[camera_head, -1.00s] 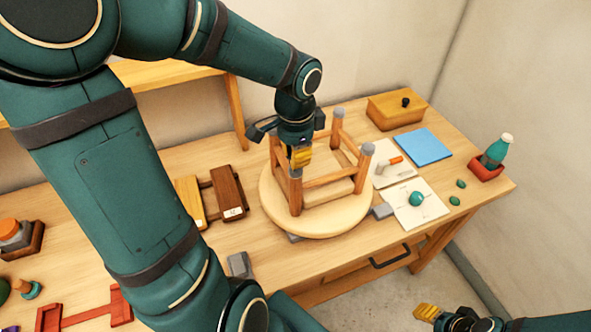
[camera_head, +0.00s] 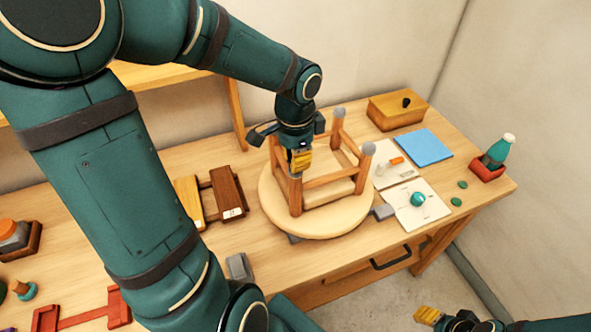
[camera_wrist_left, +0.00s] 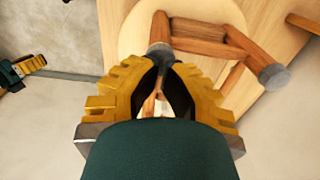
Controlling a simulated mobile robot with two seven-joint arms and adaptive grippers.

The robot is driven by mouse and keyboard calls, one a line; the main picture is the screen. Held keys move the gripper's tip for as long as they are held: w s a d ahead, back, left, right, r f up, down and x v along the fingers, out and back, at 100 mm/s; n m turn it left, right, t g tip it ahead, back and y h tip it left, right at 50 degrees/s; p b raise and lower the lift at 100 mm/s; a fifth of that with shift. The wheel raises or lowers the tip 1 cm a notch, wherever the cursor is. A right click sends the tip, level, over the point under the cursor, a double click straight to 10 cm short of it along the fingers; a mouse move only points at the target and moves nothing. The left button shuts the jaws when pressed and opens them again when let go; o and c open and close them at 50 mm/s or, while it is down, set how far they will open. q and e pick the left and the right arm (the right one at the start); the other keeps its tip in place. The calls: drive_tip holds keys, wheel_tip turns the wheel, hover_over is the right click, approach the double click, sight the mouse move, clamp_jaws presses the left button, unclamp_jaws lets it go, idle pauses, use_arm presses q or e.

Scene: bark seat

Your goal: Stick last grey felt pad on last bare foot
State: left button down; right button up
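The wooden stool stands upside down on its round pale seat (camera_head: 335,222), legs up. Grey pads cap the far foot (camera_head: 339,113) and the right foot (camera_head: 367,149). My left gripper (camera_head: 297,171) is at the top of the near left leg (camera_head: 296,196), pointing down. In the left wrist view its yellow fingers (camera_wrist_left: 161,60) close in around a grey felt pad (camera_wrist_left: 160,48) at that leg's end; the exact contact is partly hidden. Another padded foot (camera_wrist_left: 274,76) shows to the right. The fourth foot is hidden behind the gripper. My right gripper (camera_head: 428,314) is off the table, low right.
White cards (camera_head: 433,214) with a teal ball (camera_head: 418,199) and an orange-handled item (camera_head: 396,161) lie right of the stool. A blue sheet (camera_head: 424,147), wooden box (camera_head: 396,108) and teal bottle (camera_head: 496,153) stand beyond. Wooden blocks (camera_head: 230,193) lie left.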

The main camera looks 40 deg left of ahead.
use_arm(q)
drive_tip(key=shift+s+f+b, duration=0.1)
drive_tip(key=shift+f+b, duration=0.55)
drive_tip(key=shift+f, duration=0.3)
idle(1.3)
drive_tip(key=shift+r, duration=0.1)
drive_tip(key=shift+r+p, duration=2.6)
drive_tip(key=shift+r, duration=0.45)
drive_tip(key=shift+f, duration=0.1)
